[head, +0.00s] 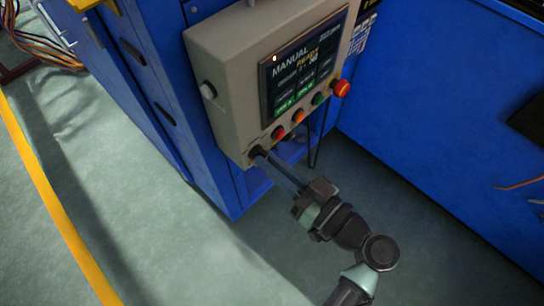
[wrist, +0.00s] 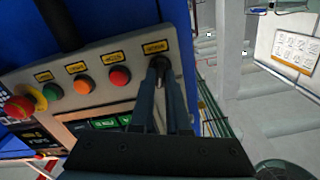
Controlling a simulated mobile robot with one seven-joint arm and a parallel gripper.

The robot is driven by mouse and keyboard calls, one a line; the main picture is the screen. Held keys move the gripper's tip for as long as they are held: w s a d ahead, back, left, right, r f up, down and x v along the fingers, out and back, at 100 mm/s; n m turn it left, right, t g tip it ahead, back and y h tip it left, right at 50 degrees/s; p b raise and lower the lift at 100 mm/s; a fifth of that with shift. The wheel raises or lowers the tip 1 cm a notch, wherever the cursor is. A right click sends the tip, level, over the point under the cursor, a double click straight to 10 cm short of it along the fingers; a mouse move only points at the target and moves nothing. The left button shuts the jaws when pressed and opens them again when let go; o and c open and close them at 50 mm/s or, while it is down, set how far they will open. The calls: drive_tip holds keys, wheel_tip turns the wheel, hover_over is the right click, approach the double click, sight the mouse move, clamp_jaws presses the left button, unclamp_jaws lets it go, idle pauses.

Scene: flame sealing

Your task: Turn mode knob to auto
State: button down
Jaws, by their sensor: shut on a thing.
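The control panel (head: 225,65) is a beige box on a blue cabinet, with a screen (head: 300,72) that reads MANUAL and READY. The black mode knob (wrist: 158,62) sits at the end of the button row, under a yellow label (wrist: 155,47) in the wrist view. My gripper (head: 257,154) reaches the panel's lower left corner in the head view. In the wrist view my gripper (wrist: 162,72) has its fingers at the knob, shut on it. The fingers hide part of the knob, and its pointer direction cannot be made out.
Beside the knob are a red button (wrist: 120,76), an orange button (wrist: 84,84), a green button (wrist: 52,91) and a red emergency stop (head: 341,88). A round knob (head: 208,90) is on the panel's side. Open floor (head: 130,220) lies left of the cabinet.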

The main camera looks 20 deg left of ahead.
drive_tip(key=shift+m+p, duration=1.6)
drive_tip(key=shift+m, duration=1.1)
drive_tip(key=c, duration=0.9)
unclamp_jaws()
drive_tip(key=p+v, duration=0.1)
drive_tip(key=v, duration=1.2)
